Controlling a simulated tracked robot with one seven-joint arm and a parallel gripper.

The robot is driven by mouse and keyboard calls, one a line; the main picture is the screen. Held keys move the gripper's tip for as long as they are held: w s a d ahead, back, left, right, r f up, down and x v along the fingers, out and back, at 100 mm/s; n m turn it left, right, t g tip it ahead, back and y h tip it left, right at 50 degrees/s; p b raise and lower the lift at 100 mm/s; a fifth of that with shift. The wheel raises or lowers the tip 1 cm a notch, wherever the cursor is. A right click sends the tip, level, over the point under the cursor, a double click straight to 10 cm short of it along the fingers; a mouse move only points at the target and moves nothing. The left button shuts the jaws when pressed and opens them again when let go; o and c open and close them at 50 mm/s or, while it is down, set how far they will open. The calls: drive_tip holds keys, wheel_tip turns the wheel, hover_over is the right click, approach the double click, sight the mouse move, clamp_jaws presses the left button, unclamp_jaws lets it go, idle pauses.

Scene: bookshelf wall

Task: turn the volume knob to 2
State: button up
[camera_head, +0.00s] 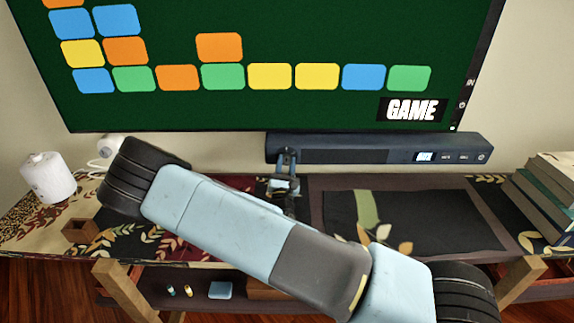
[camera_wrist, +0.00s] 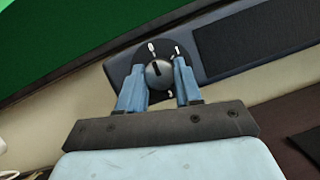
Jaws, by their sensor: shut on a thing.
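The volume knob (camera_wrist: 159,74) is a round grey knob on a black dial at the left end of a dark blue soundbar (camera_wrist: 215,50). Its dark pointer slot tips slightly up and left, towards a white mark at the dial's top. Other white marks sit at the upper right and lower right; their numbers are too small to read surely. My gripper (camera_wrist: 160,66) has its two blue fingers on either side of the knob, shut on it. In the head view my gripper (camera_head: 288,158) is at the left end of the soundbar (camera_head: 370,150), and the knob is hidden there.
A large screen (camera_head: 250,60) hangs just above the soundbar. My arm crosses over the cabinet top. Stacked books (camera_head: 545,205) stand at right. A dark mat (camera_head: 440,220) lies flat between.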

drive_tip(key=shift+d, duration=0.15)
drive_tip(key=shift+m+h, duration=0.4)
drive_tip(key=m+g+h, duration=0.1)
drive_tip(key=m, duration=0.2)
drive_tip(key=m+g+h, duration=0.1)
drive_tip(key=m+h, duration=0.1)
drive_tip(key=m, duration=0.2)
drive_tip(key=shift+a+r+m, duration=0.1)
drive_tip(key=shift+a+m, duration=0.1)
drive_tip(key=shift+m, duration=0.1)
drive_tip(key=m+g, duration=0.1)
drive_tip(key=m, duration=0.2)
drive_tip(key=m+g+h, duration=0.1)
drive_tip(key=m, duration=0.3)
drive_tip(key=shift+g, duration=0.3)
drive_tip(key=m+g, duration=0.1)
drive_tip(key=m, duration=0.2)
drive_tip(key=m+g, duration=0.1)
drive_tip(key=m, duration=0.2)
drive_tip(key=shift+s+d+r+y, duration=0.1)
drive_tip(key=shift+r+y, duration=0.05)
drive_tip(key=shift+y, duration=0.25)
drive_tip(key=m, duration=0.2)
drive_tip(key=m+g+y, duration=0.1)
drive_tip(key=m, duration=0.1)
drive_tip(key=shift+g+y, duration=0.3)
drive_tip(key=o, duration=1)
drive_tip(key=shift+r, duration=0.1)
